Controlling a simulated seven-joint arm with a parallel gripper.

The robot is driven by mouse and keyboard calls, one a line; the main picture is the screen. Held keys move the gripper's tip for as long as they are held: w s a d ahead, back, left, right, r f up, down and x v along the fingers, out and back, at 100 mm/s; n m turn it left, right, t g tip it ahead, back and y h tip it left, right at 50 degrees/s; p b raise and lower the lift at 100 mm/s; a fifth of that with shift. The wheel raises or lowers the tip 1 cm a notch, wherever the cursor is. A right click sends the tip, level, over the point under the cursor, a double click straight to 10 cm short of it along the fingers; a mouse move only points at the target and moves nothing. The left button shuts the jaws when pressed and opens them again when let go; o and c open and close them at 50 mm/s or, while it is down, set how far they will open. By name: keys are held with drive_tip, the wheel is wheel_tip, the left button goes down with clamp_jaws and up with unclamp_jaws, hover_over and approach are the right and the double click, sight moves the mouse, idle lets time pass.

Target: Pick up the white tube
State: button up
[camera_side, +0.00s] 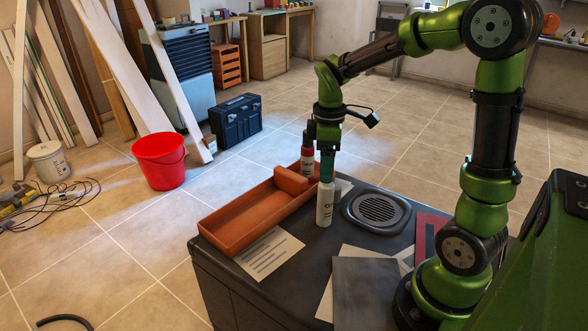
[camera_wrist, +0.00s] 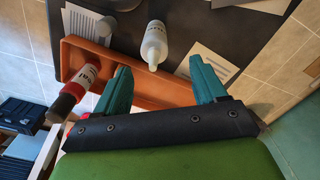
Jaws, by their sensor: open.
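The white tube (camera_side: 325,205) stands upright on the dark worktop, just right of the orange tray, in the side view. My gripper (camera_side: 326,178) is above it, with its teal fingers pointing down close to the tube's top. In the wrist view the white tube (camera_wrist: 154,42) lies ahead of my open gripper (camera_wrist: 160,64), its narrow tip roughly midway between the two fingertips. The side view does not show clearly whether the fingers overlap the tube's top. No contact is visible.
A round grille (camera_side: 378,210), papers (camera_side: 258,253) and a grey panel (camera_side: 364,290) lie on the worktop (camera_side: 215,262).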

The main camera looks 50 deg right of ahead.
sight(325, 186)
drive_tip(key=f, duration=0.7)
drive_tip(key=shift+w+d+f, duration=0.15)
drive_tip(key=shift+d+f, duration=0.2)
clamp_jaws()
